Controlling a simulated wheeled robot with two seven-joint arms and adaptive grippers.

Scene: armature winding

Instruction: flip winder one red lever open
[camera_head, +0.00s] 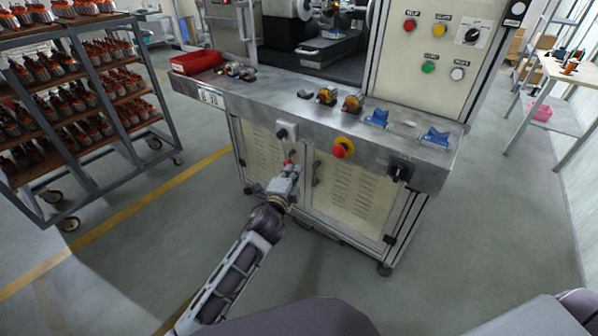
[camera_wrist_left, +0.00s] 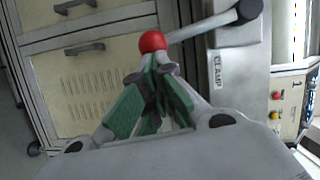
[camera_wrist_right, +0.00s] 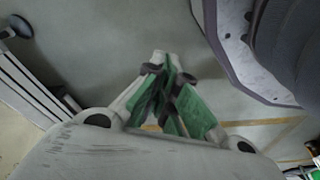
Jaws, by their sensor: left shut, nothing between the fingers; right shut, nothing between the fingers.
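The winder's lever has a red ball knob (camera_head: 288,162) that hangs below a light switch box (camera_head: 287,132) on the front of the machine. In the left wrist view the red knob (camera_wrist_left: 151,42) sits at the end of a grey rod (camera_wrist_left: 200,26) that runs to a dark pivot (camera_wrist_left: 248,10), beside a plate marked CLAMP (camera_wrist_left: 217,70). My left gripper (camera_head: 289,170) is shut and empty, with its tips (camera_wrist_left: 155,60) right at the knob; whether they touch it I cannot tell. My right gripper (camera_wrist_right: 165,62) is shut and empty above bare floor, away from the lever.
A red emergency button (camera_head: 341,149) and a dark switch (camera_head: 400,169) stick out of the machine front to the right. A red bin (camera_head: 196,62) and small parts sit on the metal worktop (camera_head: 300,98). A loaded rack (camera_head: 75,100) stands left. The floor before the machine is clear.

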